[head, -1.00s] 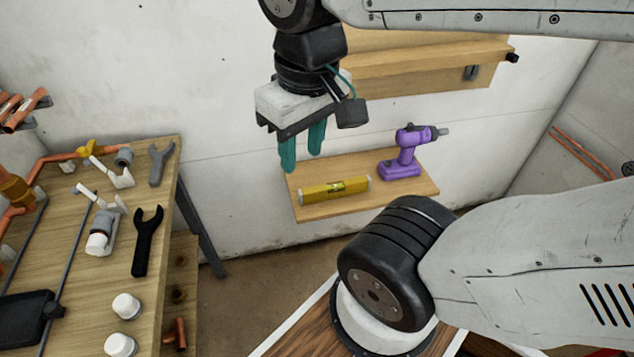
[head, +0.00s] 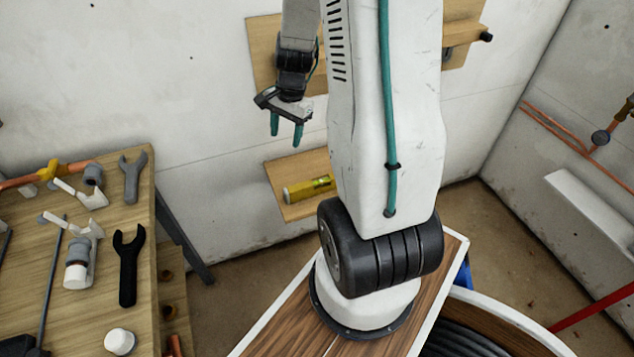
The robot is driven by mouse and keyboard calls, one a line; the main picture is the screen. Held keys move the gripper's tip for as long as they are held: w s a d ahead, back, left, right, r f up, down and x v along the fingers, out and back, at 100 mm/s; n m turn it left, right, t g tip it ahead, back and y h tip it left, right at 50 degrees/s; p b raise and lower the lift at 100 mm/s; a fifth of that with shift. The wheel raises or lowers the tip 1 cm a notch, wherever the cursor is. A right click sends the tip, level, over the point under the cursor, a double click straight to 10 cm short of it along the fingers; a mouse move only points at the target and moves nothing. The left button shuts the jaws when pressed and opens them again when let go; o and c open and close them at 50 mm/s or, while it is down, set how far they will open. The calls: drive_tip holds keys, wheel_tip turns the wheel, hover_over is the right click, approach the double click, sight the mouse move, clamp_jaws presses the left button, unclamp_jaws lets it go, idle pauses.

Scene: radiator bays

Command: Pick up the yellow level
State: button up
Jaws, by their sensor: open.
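The yellow level (head: 308,189) lies on a small wooden wall shelf (head: 283,171) in the middle of the view. Its right end is hidden behind my arm. My gripper (head: 286,130) hangs above the shelf and a little left of the level, with its teal fingers pointing down. The fingers are apart, with nothing between them, and they do not touch the level.
A wooden workbench (head: 40,262) on the left holds a black wrench (head: 128,265), a grey wrench (head: 132,177) and white fittings. An upper wooden shelf (head: 262,45) is on the wall behind my gripper. Copper pipes (head: 560,142) run along the right wall.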

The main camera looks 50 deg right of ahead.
sight(321, 179)
drive_tip(key=s+d+f+m, duration=0.1)
drive_tip(key=d+f+m, duration=0.1)
drive_tip(key=f, duration=0.3)
drive_tip(key=s+d+f+m, duration=0.2)
drive_tip(key=d+f, duration=0.2)
drive_tip(key=s+d+f+m, duration=0.1)
drive_tip(key=d+f+m, duration=0.1)
drive_tip(key=f, duration=0.3)
drive_tip(key=shift+s+d+f+m, duration=0.15)
drive_tip(key=shift+s+d+f, duration=0.05)
drive_tip(key=shift+d, duration=0.2)
drive_tip(key=shift+s+d+f+m, duration=0.15)
drive_tip(key=shift+s+d, duration=0.05)
drive_tip(key=shift+d, duration=0.2)
drive_tip(key=f, duration=0.8)
drive_tip(key=shift+a+f, duration=0.25)
clamp_jaws()
